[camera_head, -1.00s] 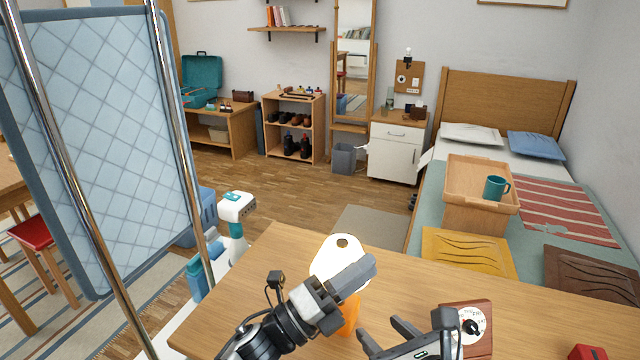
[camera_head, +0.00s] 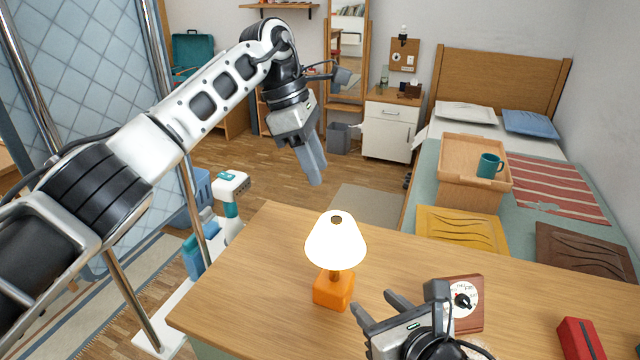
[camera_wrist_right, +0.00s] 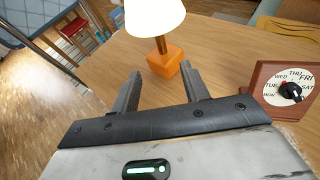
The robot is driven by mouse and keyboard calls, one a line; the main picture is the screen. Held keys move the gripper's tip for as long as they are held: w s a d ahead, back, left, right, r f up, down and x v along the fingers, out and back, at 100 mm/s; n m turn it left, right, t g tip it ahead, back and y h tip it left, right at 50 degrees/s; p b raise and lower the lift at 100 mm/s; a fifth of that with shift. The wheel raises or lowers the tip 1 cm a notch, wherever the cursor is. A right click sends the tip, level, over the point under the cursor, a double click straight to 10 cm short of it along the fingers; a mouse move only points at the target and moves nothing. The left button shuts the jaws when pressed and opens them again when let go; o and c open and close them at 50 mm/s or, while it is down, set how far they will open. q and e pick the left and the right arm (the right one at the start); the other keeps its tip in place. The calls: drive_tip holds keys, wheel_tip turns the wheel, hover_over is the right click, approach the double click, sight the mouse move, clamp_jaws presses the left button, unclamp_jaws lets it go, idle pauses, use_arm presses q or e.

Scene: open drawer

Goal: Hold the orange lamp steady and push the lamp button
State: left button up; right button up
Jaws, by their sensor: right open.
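The orange lamp (camera_head: 334,288) stands upright on the wooden table, with a bright white shade (camera_head: 336,242) over an orange block base. In the right wrist view its base (camera_wrist_right: 168,62) is just beyond my fingertips. I cannot make out the button on it. My left gripper (camera_head: 316,180) is raised above and behind the lamp, pointing down, apart from it. Its fingers overlap from this side, so their gap is unclear. My right gripper (camera_head: 374,297) is open and empty, low over the table at the lamp's front right, its fingers toward the base without clear contact.
A wooden weekday dial (camera_head: 466,302) stands right of my right gripper. A red object (camera_head: 581,340) lies at the table's right. The tabletop (camera_head: 250,290) left of the lamp is clear. A bed with a tray (camera_head: 470,150) and mug (camera_head: 489,165) is beyond.

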sight(337, 284)
drive_tip(key=x, duration=1.5)
drive_tip(key=shift+w+a+f, duration=0.2)
drive_tip(key=shift+w+f, duration=0.05)
drive_tip(key=shift+w, duration=0.05)
clamp_jaws()
use_arm(q)
clamp_jaws()
use_arm(e)
drive_tip(key=shift+f, duration=0.1)
idle(0.7)
